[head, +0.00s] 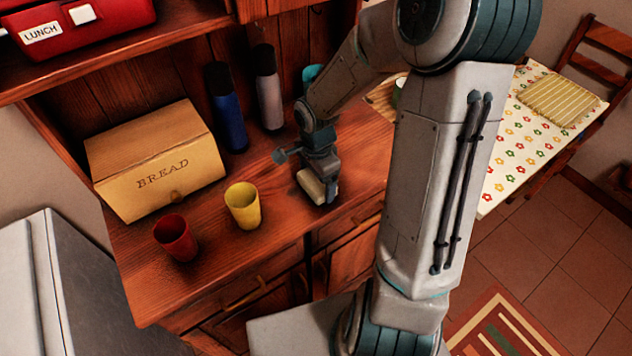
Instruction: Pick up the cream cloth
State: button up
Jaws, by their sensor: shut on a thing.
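The cream cloth (310,186) is a small, pale folded bundle at the wooden counter, right of the yellow cup. My gripper (324,188) points down over it and is shut on it. Part of the cloth is hidden by the fingers. I cannot tell whether the cloth still touches the counter.
A yellow cup (243,205), a red cup (176,238) and a bread box (155,160) stand to the left on the counter (225,262). A blue bottle (226,108) and a grey bottle (268,88) stand behind. My arm hides the counter's right part.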

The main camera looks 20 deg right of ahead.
jog(key=shift+r, duration=0.55)
notch_tip(320, 180, up, 3)
jog(key=shift+r, duration=0.2)
jog(key=w+d+r, duration=0.2)
jog(key=d+r, duration=0.4)
jog(key=d, duration=0.5)
jog(key=shift+d+r, duration=0.25)
jog(key=shift+o, duration=0.4)
